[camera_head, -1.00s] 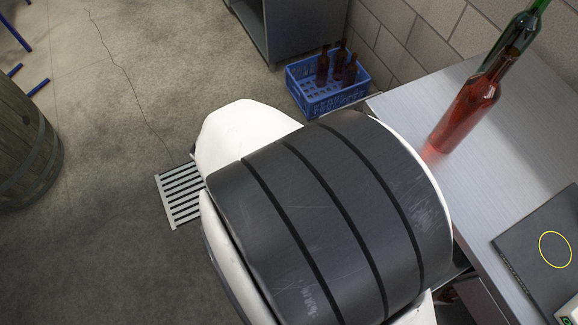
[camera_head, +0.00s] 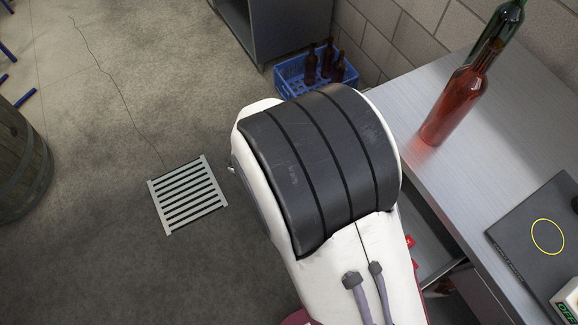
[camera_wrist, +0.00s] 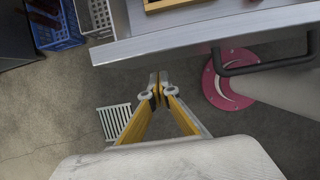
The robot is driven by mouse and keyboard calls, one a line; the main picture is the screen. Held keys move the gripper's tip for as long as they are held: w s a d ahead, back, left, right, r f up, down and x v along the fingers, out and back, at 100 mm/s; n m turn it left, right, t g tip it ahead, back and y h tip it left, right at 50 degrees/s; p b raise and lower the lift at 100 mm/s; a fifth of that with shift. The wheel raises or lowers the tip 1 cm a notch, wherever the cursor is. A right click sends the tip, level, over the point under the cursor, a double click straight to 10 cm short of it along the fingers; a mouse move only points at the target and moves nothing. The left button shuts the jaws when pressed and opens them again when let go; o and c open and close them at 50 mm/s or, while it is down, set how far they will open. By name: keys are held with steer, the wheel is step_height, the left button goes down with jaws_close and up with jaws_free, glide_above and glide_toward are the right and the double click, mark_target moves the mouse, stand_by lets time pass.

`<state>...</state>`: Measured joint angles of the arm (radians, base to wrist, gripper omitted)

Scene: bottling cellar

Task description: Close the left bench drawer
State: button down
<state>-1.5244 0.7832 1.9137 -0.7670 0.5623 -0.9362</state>
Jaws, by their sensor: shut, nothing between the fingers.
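The left bench drawer (camera_head: 436,254) stands open below the bench top, partly hidden behind my arm, with small red things in it. In the wrist view, what looks like the drawer's front (camera_wrist: 170,42) crosses the top of the picture. Its dark bar handle (camera_wrist: 265,66) is on the near side, to the right. My gripper (camera_wrist: 158,88), with yellow fingers, is shut and empty. It appears below the drawer front and left of the handle, with a visible gap from both. My gripper is hidden in the head view.
The bench top (camera_head: 420,170) carries a red bottle (camera_head: 458,105), a green bottle (camera_head: 503,30) and a dark pad (camera_head: 525,255). A blue crate (camera_head: 292,86) with bottles stands on the floor beyond my arm. The floor around the drain grate (camera_head: 188,193) is clear.

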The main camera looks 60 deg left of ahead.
steer(key=shift+w, duration=0.7)
steer(key=shift+w, duration=0.15)
steer(key=w, duration=1.9)
steer(key=shift+w, duration=0.4)
steer(key=shift+w+r, duration=0.1)
steer(key=shift+s, duration=0.5)
steer(key=s, duration=0.4)
steer(key=shift+r, duration=0.2)
steer(key=v, duration=0.9)
steer(key=shift+r, duration=0.2)
steer(key=shift+s, duration=0.1)
